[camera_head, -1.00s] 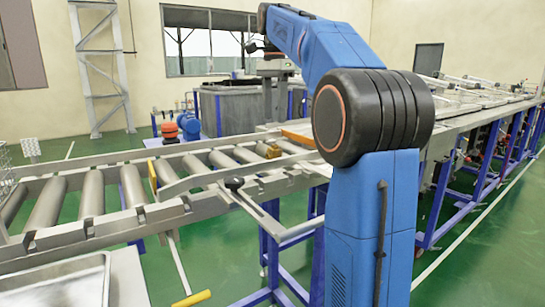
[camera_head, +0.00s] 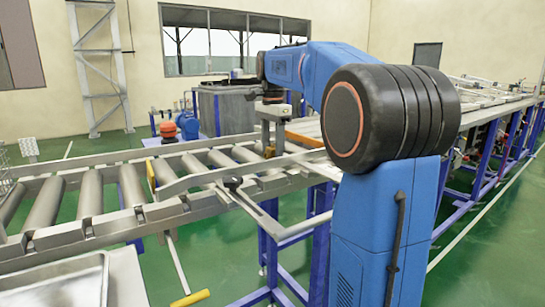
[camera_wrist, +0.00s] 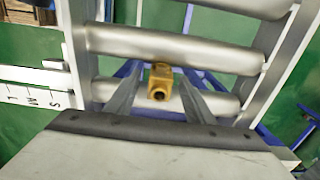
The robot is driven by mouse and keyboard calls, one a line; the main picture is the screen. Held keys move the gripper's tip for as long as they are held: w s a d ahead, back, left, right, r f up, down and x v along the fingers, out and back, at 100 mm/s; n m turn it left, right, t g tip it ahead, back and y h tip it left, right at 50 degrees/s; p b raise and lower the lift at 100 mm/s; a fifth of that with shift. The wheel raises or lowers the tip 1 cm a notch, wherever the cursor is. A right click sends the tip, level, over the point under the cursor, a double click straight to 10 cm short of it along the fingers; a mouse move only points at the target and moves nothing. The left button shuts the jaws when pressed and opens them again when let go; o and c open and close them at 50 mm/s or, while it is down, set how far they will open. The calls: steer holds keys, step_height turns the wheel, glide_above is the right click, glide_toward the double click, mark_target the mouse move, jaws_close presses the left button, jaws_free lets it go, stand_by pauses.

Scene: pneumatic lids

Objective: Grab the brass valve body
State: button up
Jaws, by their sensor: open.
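The brass valve body (camera_wrist: 160,82) is a small golden block-like fitting with an open round port. In the wrist view it lies on the roller conveyor (camera_wrist: 170,48), between my two fingers. My gripper (camera_wrist: 158,72) is open, with a finger on each side of the valve body and a visible gap to both. In the head view my gripper (camera_head: 272,138) points down over the far part of the conveyor. A small brass patch (camera_head: 269,152) shows at its fingertips there. How deep the fingers reach beside the valve body is hard to tell.
The conveyor's metal side rails (camera_head: 80,232) flank the rollers. A yellow-ended lever (camera_head: 190,298) hangs at the near side. A metal tray (camera_head: 60,285) sits at lower left. A grey tank (camera_head: 225,105) and an orange-topped item (camera_head: 168,130) stand behind. Green floor is open around.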

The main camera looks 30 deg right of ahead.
steer(key=shift+f, duration=0.5)
jaws_close()
steer(key=shift+r, duration=0.1)
